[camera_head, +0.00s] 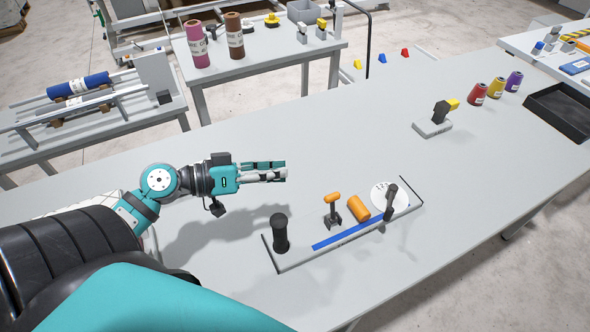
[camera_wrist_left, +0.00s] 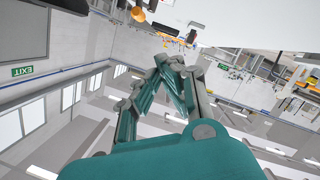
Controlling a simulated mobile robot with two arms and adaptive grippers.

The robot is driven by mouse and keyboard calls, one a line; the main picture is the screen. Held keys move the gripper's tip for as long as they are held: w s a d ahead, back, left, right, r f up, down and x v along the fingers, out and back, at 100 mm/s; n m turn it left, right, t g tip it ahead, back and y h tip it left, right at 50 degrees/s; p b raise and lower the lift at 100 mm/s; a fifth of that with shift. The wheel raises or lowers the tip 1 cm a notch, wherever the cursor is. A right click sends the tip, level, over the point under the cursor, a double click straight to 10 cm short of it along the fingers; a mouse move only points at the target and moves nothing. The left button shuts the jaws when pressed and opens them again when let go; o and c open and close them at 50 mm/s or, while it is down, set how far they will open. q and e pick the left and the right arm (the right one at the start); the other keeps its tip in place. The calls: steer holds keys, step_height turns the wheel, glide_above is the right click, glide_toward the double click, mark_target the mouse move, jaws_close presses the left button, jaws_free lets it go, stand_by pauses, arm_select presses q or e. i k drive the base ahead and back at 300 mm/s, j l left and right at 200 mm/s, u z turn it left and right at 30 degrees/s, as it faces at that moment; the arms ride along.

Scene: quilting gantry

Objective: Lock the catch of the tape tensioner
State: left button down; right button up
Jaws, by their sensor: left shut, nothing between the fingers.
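The tape tensioner is a grey base plate (camera_head: 290,262) lying on the pale table. A blue tape strip (camera_head: 348,232) runs along it. From left to right it carries a black post (camera_head: 280,235), a black upright part with an orange handle (camera_head: 332,208), an orange roller (camera_head: 358,208) and a white disc (camera_head: 379,194) partly behind a tilted black lever (camera_head: 391,202). I cannot tell whether the catch is locked. My left gripper (camera_head: 285,172) is shut and empty, behind the tensioner and apart from it. The left wrist view shows its fingers (camera_wrist_left: 172,62) together. My right gripper is not in view.
A black and yellow device (camera_head: 437,118) stands on the table at the back right, with thread cones (camera_head: 496,88) and a black tray (camera_head: 562,112) beyond. Side tables with rolls (camera_head: 197,45) stand behind. The table around the tensioner is clear.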

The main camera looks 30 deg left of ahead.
mark_target(333, 208)
steer(key=k+l, duration=1.2)
steer(key=l, duration=0.15)
